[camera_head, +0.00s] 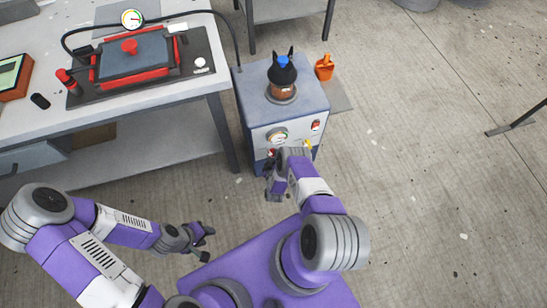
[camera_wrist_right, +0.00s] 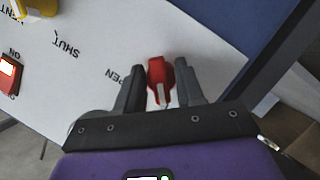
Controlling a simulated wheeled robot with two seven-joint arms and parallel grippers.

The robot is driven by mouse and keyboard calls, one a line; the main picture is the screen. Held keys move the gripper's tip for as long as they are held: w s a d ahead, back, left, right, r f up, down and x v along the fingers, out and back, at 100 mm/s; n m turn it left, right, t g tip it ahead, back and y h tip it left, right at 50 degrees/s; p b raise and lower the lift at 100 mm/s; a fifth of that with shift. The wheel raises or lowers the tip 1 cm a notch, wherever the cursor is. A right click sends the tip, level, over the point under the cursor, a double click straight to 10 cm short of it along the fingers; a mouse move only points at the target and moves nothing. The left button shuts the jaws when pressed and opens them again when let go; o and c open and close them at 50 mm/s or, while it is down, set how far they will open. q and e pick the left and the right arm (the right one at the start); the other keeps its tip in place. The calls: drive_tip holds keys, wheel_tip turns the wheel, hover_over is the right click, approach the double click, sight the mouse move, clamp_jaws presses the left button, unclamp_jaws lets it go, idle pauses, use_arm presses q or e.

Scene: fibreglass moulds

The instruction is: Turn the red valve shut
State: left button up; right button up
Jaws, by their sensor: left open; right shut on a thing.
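The red valve (camera_wrist_right: 160,80) is on the white front panel of the blue-grey cabinet (camera_head: 246,88). In the right wrist view its handle stands between the two fingers of my right gripper (camera_wrist_right: 160,88), which is shut on it. "SHUT" and a partly covered "OPEN" are printed on the panel beside it. In the head view a small red part of the valve (camera_head: 271,152) shows low on the panel, mostly hidden by my right gripper and wrist. My left gripper (camera_head: 208,244) is open and empty, above the floor left of my base.
A pressure gauge (camera_head: 278,136), a red switch (camera_head: 316,124) and a yellow part (camera_head: 308,143) are on the same panel. A dark pot (camera_head: 283,76) stands on the cabinet. A workbench (camera_head: 205,85) with a red-framed mould (camera_head: 133,55) is at left. Floor at right is mostly clear.

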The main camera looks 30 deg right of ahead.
drive_tip(key=shift+s+f+n, duration=0.1)
drive_tip(key=shift+n, duration=0.2)
idle(0.4)
drive_tip(key=o, duration=1)
drive_tip(key=shift+o, duration=0.2)
drive_tip(key=p+v, duration=0.3)
drive_tip(key=v, duration=0.4)
drive_tip(key=shift+s+a, duration=0.15)
drive_tip(key=shift+a, duration=0.05)
